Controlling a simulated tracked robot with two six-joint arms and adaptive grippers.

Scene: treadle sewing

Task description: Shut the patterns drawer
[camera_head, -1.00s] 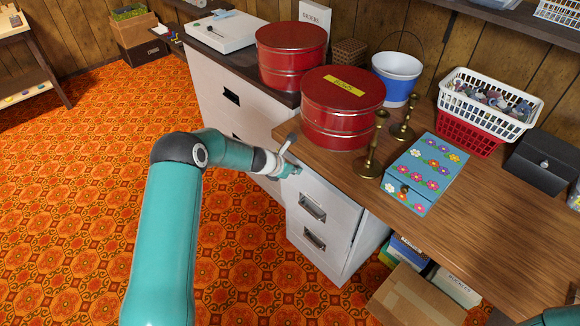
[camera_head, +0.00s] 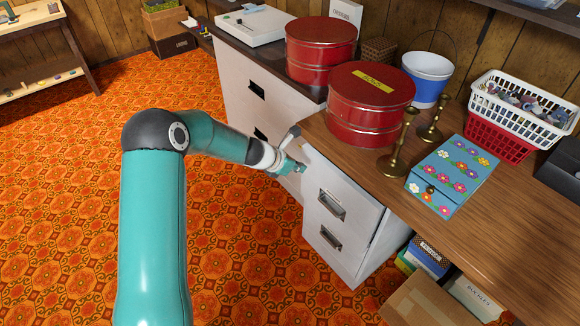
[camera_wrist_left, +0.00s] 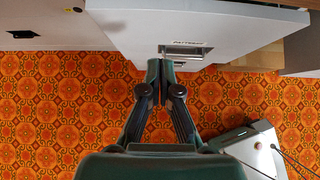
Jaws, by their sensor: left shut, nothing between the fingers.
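The white cabinet (camera_head: 320,234) under the wooden table has two drawers with metal handles on its front. The upper handle (camera_head: 331,205) shows clear of my gripper. In the left wrist view the patterns drawer (camera_wrist_left: 235,30) is a white front with a small label reading PATTERNS and a metal handle (camera_wrist_left: 186,51). My left gripper (camera_head: 300,168) is shut and empty near the left top of the cabinet front; in the wrist view its tips (camera_wrist_left: 160,64) are just left of the handle. I cannot tell whether they touch the front, or how far the drawer stands out. My right gripper is not in view.
The tabletop (camera_head: 470,250) holds red tins (camera_head: 366,115), brass candlesticks (camera_head: 395,155) and a blue flowered box (camera_head: 452,175). A second white cabinet (camera_head: 235,90) stands to the left. An open cardboard box (camera_head: 425,300) lies under the table.

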